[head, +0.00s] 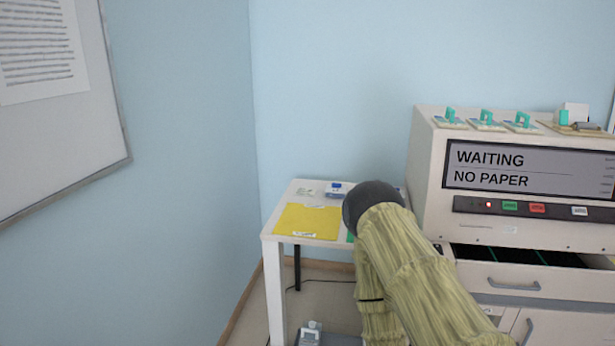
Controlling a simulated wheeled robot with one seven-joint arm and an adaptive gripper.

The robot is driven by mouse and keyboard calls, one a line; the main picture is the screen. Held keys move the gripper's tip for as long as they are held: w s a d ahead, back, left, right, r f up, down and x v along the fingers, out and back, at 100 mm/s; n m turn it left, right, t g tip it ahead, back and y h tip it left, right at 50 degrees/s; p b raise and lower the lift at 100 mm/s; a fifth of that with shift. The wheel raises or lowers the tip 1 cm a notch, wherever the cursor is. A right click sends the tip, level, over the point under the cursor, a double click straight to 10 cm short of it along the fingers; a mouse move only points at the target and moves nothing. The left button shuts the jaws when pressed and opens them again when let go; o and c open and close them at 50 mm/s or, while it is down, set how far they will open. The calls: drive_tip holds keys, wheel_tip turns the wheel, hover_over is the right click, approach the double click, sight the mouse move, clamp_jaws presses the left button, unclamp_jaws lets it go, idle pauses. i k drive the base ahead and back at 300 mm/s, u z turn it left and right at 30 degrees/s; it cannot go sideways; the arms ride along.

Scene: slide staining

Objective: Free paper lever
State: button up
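The staining machine (430,165) stands at the right. Its screen (515,168) reads "WAITING" and "NO PAPER". I cannot make out a paper lever in this view. A small blue and white device (337,189) sits at the back of the white side table. My arm, in a yellowish sleeve with a dark rounded end, reaches over the right part of that table and hides what is behind it. My gripper fingers do not show, so I cannot see whether they hold anything.
The white table (285,240) carries a yellow sheet (307,221). The machine has a control strip with a red light and coloured buttons (510,206), and a partly open drawer (500,283) below. Several teal-handled items (486,118) stand on top. A grey-white object (310,333) lies on the floor.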

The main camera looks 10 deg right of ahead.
sight(563, 114)
drive_tip(key=z, duration=0.4)
drive_tip(key=i, duration=1.6)
drive_tip(key=z, duration=1.35)
drive_tip(key=i, duration=0.9)
drive_tip(key=z, duration=0.5)
